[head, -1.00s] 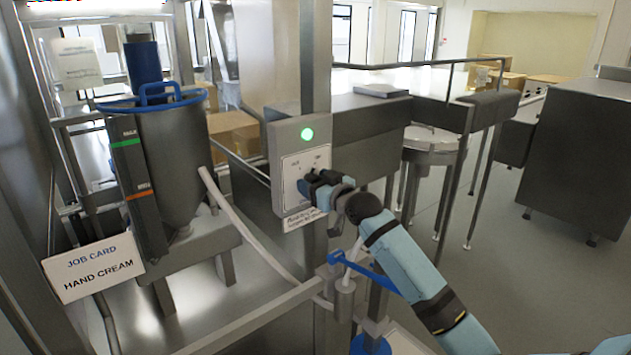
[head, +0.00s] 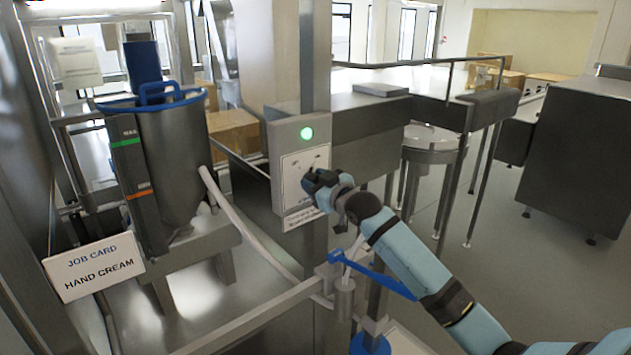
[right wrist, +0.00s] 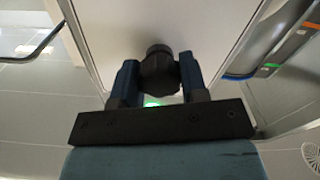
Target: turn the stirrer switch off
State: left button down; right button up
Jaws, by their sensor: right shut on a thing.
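The stirrer switch box (head: 290,150) is a grey panel on a post, with a lit green lamp (head: 306,134) above a white label plate. My right gripper (head: 312,181) is at the lower part of this plate and hides the switch in the head view. In the right wrist view a dark round knob (right wrist: 158,72) sits between the two fingers of my right gripper (right wrist: 158,75), which are shut on it. The green lamp also shows there, partly hidden, behind the gripper's base. My left gripper is not in view.
A steel hopper (head: 175,150) with a blue rim stands at the left, beside a job card (head: 93,267) reading hand cream. A blue-handled valve (head: 375,274) is below my right arm. A grey cabinet (head: 580,160) stands at the right with free floor before it.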

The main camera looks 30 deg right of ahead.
jog(key=n+p, duration=0.1)
jog(key=n, duration=0.5)
jog(key=shift+r+n, duration=0.1)
jog(key=shift+n, duration=0.2)
jog(key=n+p, duration=0.1)
jog(key=n, duration=0.3)
jog(key=shift+n, duration=0.4)
jog(key=o, duration=0.9)
jog(key=shift+a, duration=0.1)
jog(key=shift+f, duration=0.2)
